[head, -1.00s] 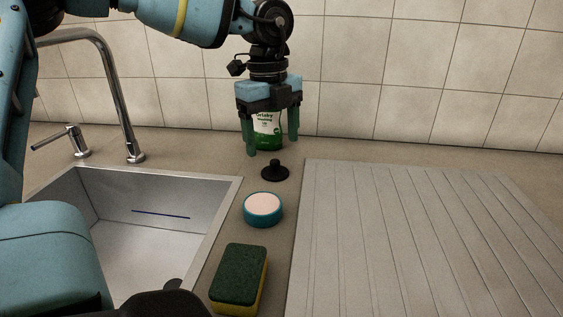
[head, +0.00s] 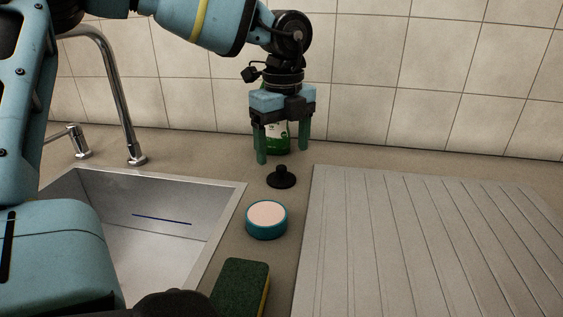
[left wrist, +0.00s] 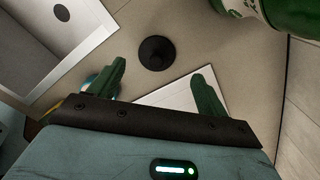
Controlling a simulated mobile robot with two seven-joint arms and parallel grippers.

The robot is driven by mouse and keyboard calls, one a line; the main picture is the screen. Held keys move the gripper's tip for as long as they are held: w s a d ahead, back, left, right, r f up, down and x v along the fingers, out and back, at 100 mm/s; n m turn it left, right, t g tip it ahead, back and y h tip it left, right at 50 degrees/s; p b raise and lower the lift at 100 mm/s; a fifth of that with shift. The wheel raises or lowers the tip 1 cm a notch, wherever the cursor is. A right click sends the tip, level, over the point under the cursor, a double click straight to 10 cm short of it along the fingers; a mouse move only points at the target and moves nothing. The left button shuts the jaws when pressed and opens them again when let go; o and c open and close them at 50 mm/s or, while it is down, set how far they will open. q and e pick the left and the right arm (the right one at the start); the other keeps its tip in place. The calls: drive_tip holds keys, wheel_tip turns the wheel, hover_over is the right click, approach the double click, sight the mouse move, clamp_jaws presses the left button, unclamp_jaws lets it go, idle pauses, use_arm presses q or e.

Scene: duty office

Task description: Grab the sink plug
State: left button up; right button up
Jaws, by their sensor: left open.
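The black sink plug (head: 281,177) stands knob up on the counter between the sink and the ribbed drainboard. In the left wrist view the plug (left wrist: 156,53) lies just beyond the fingertips, near the middle between them. My left gripper (head: 283,150) is open, with green fingers pointing down, above and slightly behind the plug. Its fingers also show in the left wrist view (left wrist: 160,76), with nothing between them. My right gripper is not in view.
A green bottle (head: 277,136) stands close behind the left gripper, partly hidden by it. A teal round tub (head: 266,219) and a green sponge (head: 240,287) are in front of the plug. The sink (head: 205,252) is left, the drainboard (head: 420,245) right.

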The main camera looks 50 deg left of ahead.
sight(282, 166)
use_arm(q)
drive_tip(key=f, duration=0.3)
drive_tip(key=shift+s+f, duration=0.3)
drive_tip(key=shift+f, duration=0.75)
drive_tip(key=c, duration=1)
drive_tip(key=shift+r, duration=0.15)
drive_tip(key=shift+c, duration=0.2)
drive_tip(key=shift+r, duration=0.6)
wheel_tip(282, 166, up, 2)
drive_tip(key=shift+r, duration=0.15)
drive_tip(key=s, duration=0.5)
drive_tip(key=s+a+r, duration=0.1)
drive_tip(key=s, duration=1)
drive_tip(key=shift+a+r+p, duration=0.15)
drive_tip(key=shift+p, duration=0.2)
